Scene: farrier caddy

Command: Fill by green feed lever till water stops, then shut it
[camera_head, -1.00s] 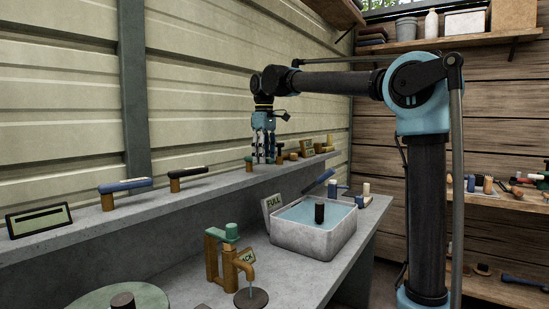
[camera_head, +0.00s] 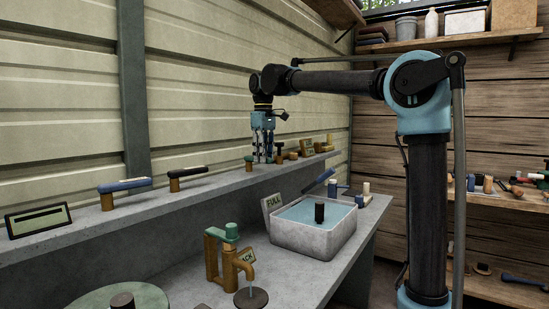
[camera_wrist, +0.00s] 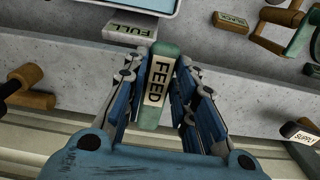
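The green feed lever (camera_wrist: 166,58), labelled FEED, shows in the wrist view. My gripper (camera_wrist: 164,68) has one finger on each side of it, very close. I cannot tell whether the fingers press on it. In the head view my gripper (camera_head: 263,158) is low over the back ledge, with a small green end (camera_head: 248,161) beside it. The grey trough (camera_head: 312,241) below holds pale blue water (camera_head: 300,214) and an upright dark cylinder (camera_head: 319,212). A FULL sign (camera_head: 272,203) stands at its left corner and also shows in the wrist view (camera_wrist: 130,30).
A blue lever (camera_head: 124,185) and a black one (camera_head: 188,172) sit farther left on the ledge (camera_head: 80,240). Wooden pieces stand close to my gripper's right. A brass tap (camera_head: 212,258) with a green top stands left of the trough. A SUPPLY label (camera_wrist: 304,136) lies right of the lever.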

